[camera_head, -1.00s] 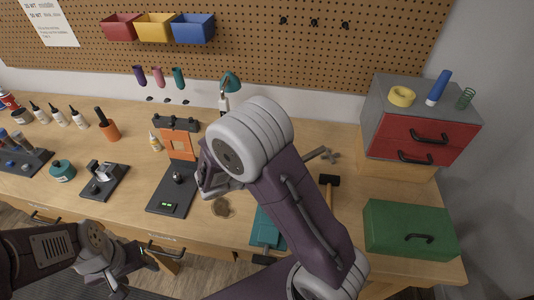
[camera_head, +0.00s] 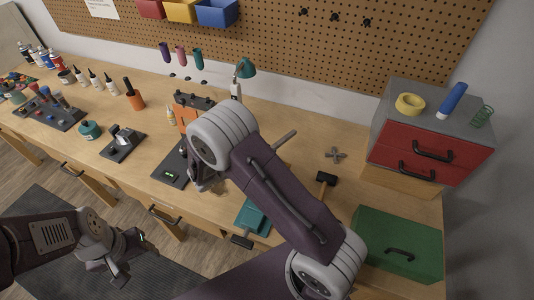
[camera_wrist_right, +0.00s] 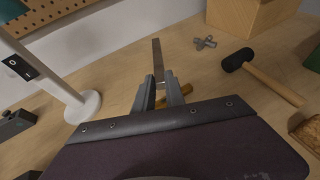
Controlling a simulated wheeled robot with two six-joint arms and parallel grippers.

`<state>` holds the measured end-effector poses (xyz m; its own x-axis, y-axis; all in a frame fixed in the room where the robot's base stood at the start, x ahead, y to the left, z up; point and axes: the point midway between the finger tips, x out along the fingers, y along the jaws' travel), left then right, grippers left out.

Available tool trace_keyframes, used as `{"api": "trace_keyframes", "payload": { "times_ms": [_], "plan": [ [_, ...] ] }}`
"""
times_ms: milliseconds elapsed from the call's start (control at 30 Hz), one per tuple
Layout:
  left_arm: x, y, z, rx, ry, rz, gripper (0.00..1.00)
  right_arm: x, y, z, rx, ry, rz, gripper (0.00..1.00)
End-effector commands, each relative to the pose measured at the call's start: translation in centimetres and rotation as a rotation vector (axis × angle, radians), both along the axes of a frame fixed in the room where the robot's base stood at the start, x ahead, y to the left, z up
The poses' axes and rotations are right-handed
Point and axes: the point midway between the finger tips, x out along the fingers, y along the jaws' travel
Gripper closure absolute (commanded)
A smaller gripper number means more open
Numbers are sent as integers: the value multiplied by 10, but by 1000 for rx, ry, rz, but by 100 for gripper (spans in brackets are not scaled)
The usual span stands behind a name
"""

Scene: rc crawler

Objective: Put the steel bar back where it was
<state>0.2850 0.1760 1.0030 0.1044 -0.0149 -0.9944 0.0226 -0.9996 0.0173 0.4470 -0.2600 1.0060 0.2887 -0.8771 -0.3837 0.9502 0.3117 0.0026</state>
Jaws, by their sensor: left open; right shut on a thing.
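The steel bar (camera_wrist_right: 157,60) is held between the fingers of my right gripper (camera_wrist_right: 159,92) and sticks out beyond the fingertips in the right wrist view. In the head view a length of the bar (camera_head: 284,139) shows past my right forearm, which hides the right gripper there. Whether the bar touches the bench cannot be told. My left gripper (camera_head: 128,258) is open and empty at the lower left, in front of the bench edge.
A grey cross-shaped part (camera_head: 335,154) and a hammer (camera_head: 325,181) lie on the bench (camera_head: 300,113) to the right. A lamp (camera_head: 243,71) stands behind; its white base (camera_wrist_right: 84,107) is left of the right gripper. A green box (camera_head: 398,245) and red drawers (camera_head: 425,160) stand right.

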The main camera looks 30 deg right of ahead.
Motion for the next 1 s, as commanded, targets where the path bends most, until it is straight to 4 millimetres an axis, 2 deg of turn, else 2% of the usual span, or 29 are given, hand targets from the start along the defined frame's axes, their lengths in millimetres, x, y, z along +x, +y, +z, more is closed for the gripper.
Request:
{"api": "trace_keyframes", "payload": {
  "times_ms": [100, 233, 333, 500, 600, 1000],
  "plan": [
    [0, 0, 3, 0, 0, 0, 39, 22, -7, -13, 0, -1, -1, 100],
    [0, 0, 3, 0, 0, 0, 39, 31, -9, -19, 0, -1, 1, 100],
    [0, 0, 4, 0, 0, 0, 39, 32, -9, -21, 0, 0, 1, 100],
    [0, 0, 8, 0, 0, 0, 39, 31, -9, -50, -2, 2, 1, 100],
    [0, 0, 8, 0, 0, 0, 39, 31, -9, -59, -2, 1, 1, 100],
    [0, 0, 2, 0, 0, 0, 39, 31, -9, -66, -1, -1, 1, 100]
  ]
}}
